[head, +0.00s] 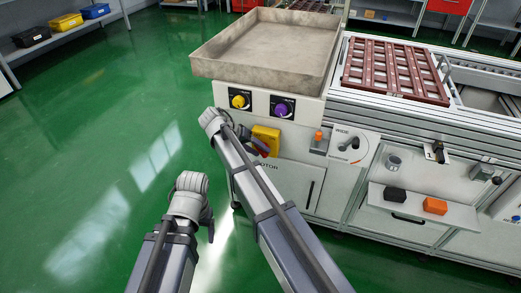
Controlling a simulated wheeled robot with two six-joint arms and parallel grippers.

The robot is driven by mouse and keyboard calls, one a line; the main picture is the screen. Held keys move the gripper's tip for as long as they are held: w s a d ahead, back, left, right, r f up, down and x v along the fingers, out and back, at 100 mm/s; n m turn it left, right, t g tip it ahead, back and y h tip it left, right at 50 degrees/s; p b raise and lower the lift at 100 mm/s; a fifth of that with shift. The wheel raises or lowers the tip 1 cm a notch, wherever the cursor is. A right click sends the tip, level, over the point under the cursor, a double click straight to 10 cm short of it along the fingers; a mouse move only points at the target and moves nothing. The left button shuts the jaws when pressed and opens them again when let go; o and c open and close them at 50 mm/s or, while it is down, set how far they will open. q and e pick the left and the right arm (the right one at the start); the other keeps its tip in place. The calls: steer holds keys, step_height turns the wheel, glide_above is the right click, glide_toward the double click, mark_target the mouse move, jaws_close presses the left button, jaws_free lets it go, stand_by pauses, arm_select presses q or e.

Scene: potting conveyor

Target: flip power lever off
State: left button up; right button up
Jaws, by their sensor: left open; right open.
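A yellow switch box (267,134) is on the white cabinet front, above a label that reads "...OTOR". A small dark and reddish part (264,149), likely the power lever, shows at its lower edge; its exact position is too small to tell. My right gripper (250,146) is open beside the box's left side, partly hidden behind my own arm. I cannot tell whether it touches the lever. My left gripper (208,226) is open and low over the green floor, well left of the cabinet and largely hidden by its wrist.
A yellow knob (239,101) and a purple knob (282,109) sit above the box, under a grey tray (210,67). To the right are an orange button (318,135), a dial (350,145) and a shelf with black (395,194) and orange (435,206) blocks. The floor at left is clear.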

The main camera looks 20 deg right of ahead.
steer(key=p+v, duration=0.4)
steer(key=v, duration=0.2)
steer(key=shift+r, duration=0.2)
steer(key=shift+a, duration=0.15)
